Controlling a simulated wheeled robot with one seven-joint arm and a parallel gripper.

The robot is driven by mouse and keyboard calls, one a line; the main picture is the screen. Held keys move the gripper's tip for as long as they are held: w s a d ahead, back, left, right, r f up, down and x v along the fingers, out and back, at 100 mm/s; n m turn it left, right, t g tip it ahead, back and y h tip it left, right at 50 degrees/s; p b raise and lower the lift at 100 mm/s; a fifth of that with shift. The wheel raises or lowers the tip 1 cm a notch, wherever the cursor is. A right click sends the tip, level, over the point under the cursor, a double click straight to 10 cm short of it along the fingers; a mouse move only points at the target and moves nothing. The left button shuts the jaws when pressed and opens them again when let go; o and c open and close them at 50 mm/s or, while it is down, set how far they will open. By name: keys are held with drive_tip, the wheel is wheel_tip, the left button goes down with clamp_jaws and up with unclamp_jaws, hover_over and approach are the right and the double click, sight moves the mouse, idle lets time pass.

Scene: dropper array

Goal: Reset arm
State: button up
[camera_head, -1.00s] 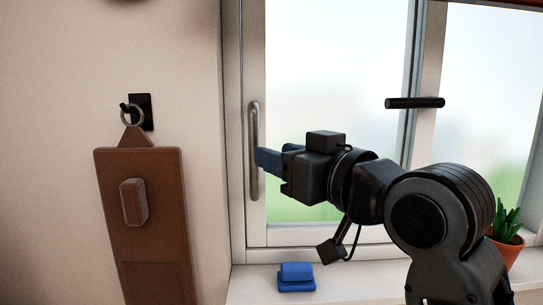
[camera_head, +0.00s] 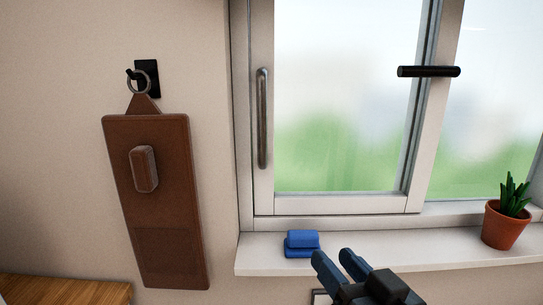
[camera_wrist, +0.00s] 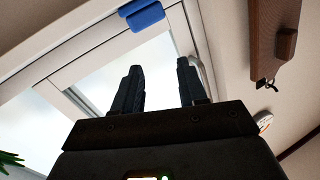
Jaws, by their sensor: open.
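My gripper (camera_head: 333,260) is low in the head view, at the bottom edge, in front of the window sill (camera_head: 400,254). Its two blue-black fingers are apart with nothing between them, pointing up and to the left. In the wrist view the open fingers (camera_wrist: 160,90) stand before the window frame. The rest of my arm is out of the head view.
A blue block-like object (camera_head: 301,243) sits on the sill, left of my fingers. A potted plant (camera_head: 505,225) stands on the right. The window has a vertical handle (camera_head: 262,118) and a black bar (camera_head: 428,71). A brown board (camera_head: 157,225) hangs from a hook.

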drive_tip(key=s+d+f+m+h, duration=0.25)
drive_tip(key=s+d+f, duration=0.25)
drive_tip(key=s+f, duration=0.45)
drive_tip(key=s+d+f+g+h, duration=0.1)
drive_tip(key=s+d, duration=0.2)
drive_tip(key=s, duration=1)
drive_tip(key=s+d+f+n+h, duration=0.1)
drive_tip(key=s+d+h, duration=0.1)
drive_tip(key=s, duration=1.1)
drive_tip(key=shift+s+d+g, duration=0.25)
drive_tip(key=shift+d+g, duration=0.15)
drive_tip(key=shift+d, duration=0.5)
drive_tip(key=shift+o, duration=0.3)
drive_tip(key=shift+w+f+h, duration=0.1)
drive_tip(key=shift+f+h, duration=0.05)
drive_tip(key=shift+h, duration=0.1)
